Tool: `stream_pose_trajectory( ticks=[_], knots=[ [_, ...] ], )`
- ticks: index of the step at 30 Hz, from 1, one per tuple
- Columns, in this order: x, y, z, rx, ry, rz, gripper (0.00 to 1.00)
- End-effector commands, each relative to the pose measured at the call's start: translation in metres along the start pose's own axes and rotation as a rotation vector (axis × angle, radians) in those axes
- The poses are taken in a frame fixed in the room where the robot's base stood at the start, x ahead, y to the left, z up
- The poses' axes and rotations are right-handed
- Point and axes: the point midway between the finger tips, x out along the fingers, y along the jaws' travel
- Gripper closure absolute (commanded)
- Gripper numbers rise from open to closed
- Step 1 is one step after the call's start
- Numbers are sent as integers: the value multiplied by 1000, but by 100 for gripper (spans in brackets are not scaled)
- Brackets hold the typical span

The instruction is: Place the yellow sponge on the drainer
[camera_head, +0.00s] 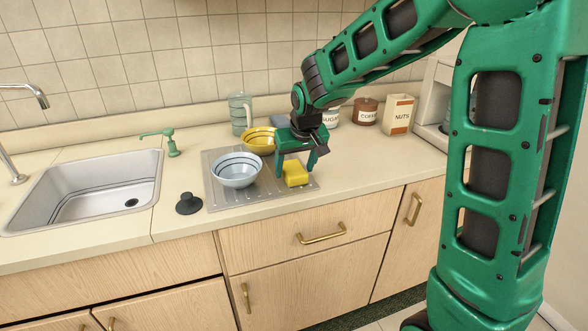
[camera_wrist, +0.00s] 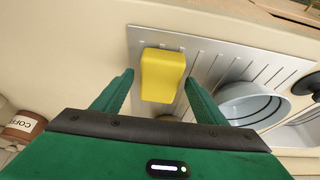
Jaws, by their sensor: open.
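The yellow sponge (camera_head: 296,176) rests on the right front part of the grooved metal drainer (camera_head: 266,191). In the wrist view the sponge (camera_wrist: 162,72) lies near the end of the drainer (camera_wrist: 209,62). My gripper (camera_head: 295,169) is open and points down at the sponge. In the wrist view the two fingers of my gripper (camera_wrist: 159,82) are on either side of the sponge, with a visible gap at each side. The exact height of the fingertips above the drainer is hard to tell.
A light blue bowl (camera_head: 237,170) and a yellow bowl (camera_head: 259,141) stand on the drainer left of my gripper. A black plunger-like stopper (camera_head: 189,204), soap dispenser (camera_head: 171,146) and sink (camera_head: 84,187) are further left. Canisters (camera_head: 365,112) stand behind. The counter right of the drainer is clear.

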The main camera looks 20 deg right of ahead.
Motion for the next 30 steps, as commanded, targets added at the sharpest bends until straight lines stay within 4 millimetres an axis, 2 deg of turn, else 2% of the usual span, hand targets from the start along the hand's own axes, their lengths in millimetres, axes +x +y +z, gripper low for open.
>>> stream_pose_trajectory(
  ticks=[9, 15, 21, 27, 30],
  knots=[
    [-61, 0, -1, -1, 6, -1, 34],
    [-94, -1, -1, -1, 4, -1, 34],
    [-110, 0, 0, -1, 1, -1, 34],
    [-113, 0, 1, 0, -1, 0, 34],
    [-116, 14, 11, 22, -12, 14, 34]
  ],
)
